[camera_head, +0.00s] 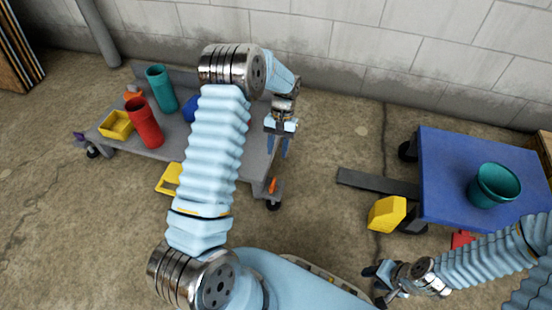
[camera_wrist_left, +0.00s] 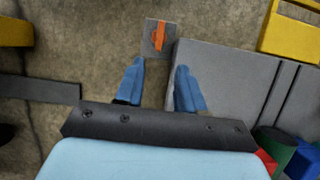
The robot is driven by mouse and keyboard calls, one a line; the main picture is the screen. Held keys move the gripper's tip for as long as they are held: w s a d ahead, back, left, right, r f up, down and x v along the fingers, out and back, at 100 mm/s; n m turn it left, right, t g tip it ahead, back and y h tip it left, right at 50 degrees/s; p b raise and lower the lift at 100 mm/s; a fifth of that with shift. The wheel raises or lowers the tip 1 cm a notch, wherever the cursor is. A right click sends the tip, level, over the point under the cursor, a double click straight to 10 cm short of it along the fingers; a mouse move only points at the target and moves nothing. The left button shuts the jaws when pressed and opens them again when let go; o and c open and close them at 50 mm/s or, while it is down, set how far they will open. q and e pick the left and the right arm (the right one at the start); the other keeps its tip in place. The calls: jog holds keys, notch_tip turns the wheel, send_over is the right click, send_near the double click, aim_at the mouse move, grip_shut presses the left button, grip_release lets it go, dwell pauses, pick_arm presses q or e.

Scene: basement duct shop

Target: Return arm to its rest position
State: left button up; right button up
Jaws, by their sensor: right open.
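My left arm reaches up from the bottom of the head view and bends over at the top. My left gripper (camera_head: 279,145) hangs pointing down beside the right end of the grey cart (camera_head: 185,148). In the left wrist view its two blue fingers (camera_wrist_left: 160,75) are apart, with nothing between them. My right gripper (camera_head: 378,280) is low in the head view, left of the blue cart's front area, and is open. I see nothing held in it.
The grey cart carries a red cup (camera_head: 145,122), a teal cup (camera_head: 162,90), a yellow bin (camera_head: 116,125) and a blue item (camera_head: 190,108). The blue cart (camera_head: 450,160) holds a teal bucket (camera_head: 494,186). A yellow block (camera_head: 387,214) is beside it. Floor between the carts is mostly clear.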

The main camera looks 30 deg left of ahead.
pick_arm(q)
jog(key=shift+w+r, duration=0.1)
jog(key=shift+r, duration=0.15)
dwell(0.3)
jog(key=s+d+f+m+t+h+p, duration=0.1)
jog(key=s+d+f+t+h+p, duration=0.2)
jog(key=s+d+p, duration=0.6)
jog(key=s+d+r+t+p, duration=0.1)
jog(key=s+d+r+t, duration=0.1)
jog(key=s+d, duration=0.7)
jog(key=shift+s+d+p, duration=0.15)
jog(key=shift+s+p, duration=0.15)
jog(key=shift+s, duration=0.85)
